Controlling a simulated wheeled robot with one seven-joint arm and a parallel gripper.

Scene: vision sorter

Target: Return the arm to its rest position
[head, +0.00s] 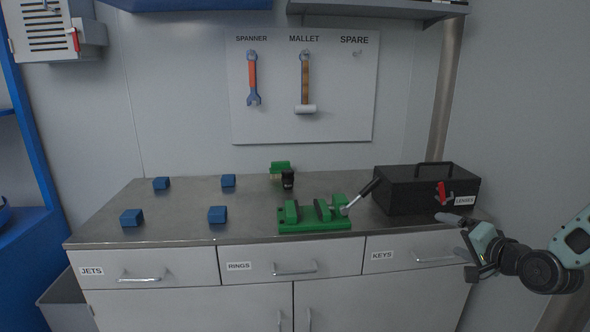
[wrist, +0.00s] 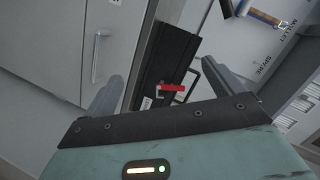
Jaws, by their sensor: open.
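My gripper (head: 457,245) is at the right of the head view, in front of the worktop's right end and the black LENSES case (head: 428,191). My arm reaches in from the right edge. In the wrist view my gripper (wrist: 162,72) has its two fingers wide apart with nothing held between them. The black case (wrist: 150,72) and its red latch (wrist: 171,87) show beyond the fingers, apart from them.
The worktop (head: 180,213) holds several blue blocks (head: 217,214), a green vise (head: 315,222) and a small black item (head: 288,180) by a green-topped brush (head: 280,167). A spanner (head: 253,78) and mallet (head: 305,82) hang on the wall board. Drawers (head: 290,264) are shut.

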